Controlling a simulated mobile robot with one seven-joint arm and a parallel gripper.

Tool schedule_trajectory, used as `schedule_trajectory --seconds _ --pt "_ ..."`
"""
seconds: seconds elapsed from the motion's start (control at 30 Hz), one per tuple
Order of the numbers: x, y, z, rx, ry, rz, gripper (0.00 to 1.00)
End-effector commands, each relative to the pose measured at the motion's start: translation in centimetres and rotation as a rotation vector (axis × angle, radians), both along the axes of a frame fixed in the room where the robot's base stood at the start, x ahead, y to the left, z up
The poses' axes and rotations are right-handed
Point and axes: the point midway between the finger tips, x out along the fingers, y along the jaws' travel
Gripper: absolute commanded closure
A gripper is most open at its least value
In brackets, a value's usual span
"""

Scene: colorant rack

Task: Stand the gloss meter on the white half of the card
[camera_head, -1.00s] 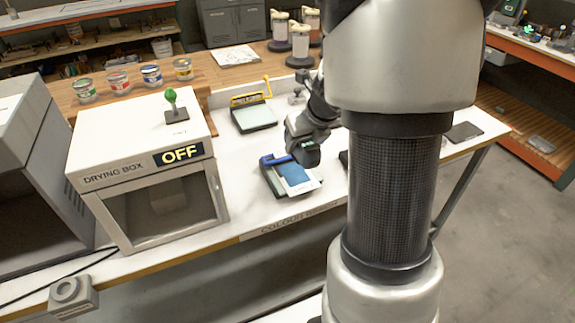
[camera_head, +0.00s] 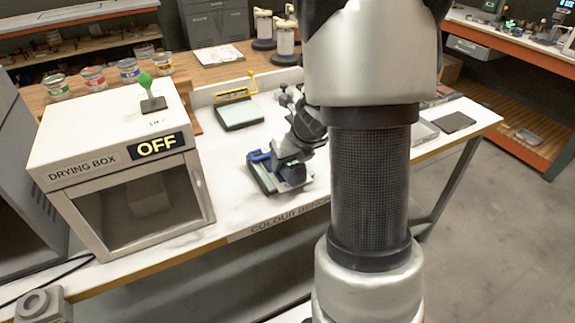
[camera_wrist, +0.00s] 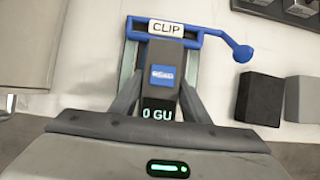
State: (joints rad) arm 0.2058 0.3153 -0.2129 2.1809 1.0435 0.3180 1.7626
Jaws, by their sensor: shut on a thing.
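The gloss meter (camera_wrist: 165,57) is a dark grey block with a blue READ button and a display of 0 GU. My gripper (camera_wrist: 158,95) is shut on it, one finger on each side; the gripper also shows in the head view (camera_head: 288,160). The meter is over the drawdown board (camera_head: 259,179), whose blue clip bar (camera_wrist: 213,33) carries a CLIP label. The card is almost wholly hidden under the meter and gripper. I cannot tell which half the meter is over, or whether it touches the card.
The drying box (camera_head: 45,160), marked OFF, stands left of the board. A plate with a yellow bar (camera_head: 238,115) lies behind. A dark block (camera_wrist: 259,98) and a grey block (camera_wrist: 300,98) are right of the clip. A dark flat pad (camera_head: 452,122) lies at the bench's right end.

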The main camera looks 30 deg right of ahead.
Motion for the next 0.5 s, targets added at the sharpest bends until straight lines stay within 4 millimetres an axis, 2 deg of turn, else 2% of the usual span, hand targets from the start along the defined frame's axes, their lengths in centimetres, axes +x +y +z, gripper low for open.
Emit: schedule_trajectory --seconds 0.27,0.3,0.37,0.5 --pt "0.05 -0.01 -0.18 0.000 -0.001 0.000 0.93" --pt "-0.01 0.01 -0.07 0.000 0.000 0.001 0.51" --pt "0.00 0.01 -0.06 0.000 0.000 0.001 0.41" --pt "0.00 0.01 -0.06 0.000 0.000 0.001 0.39"
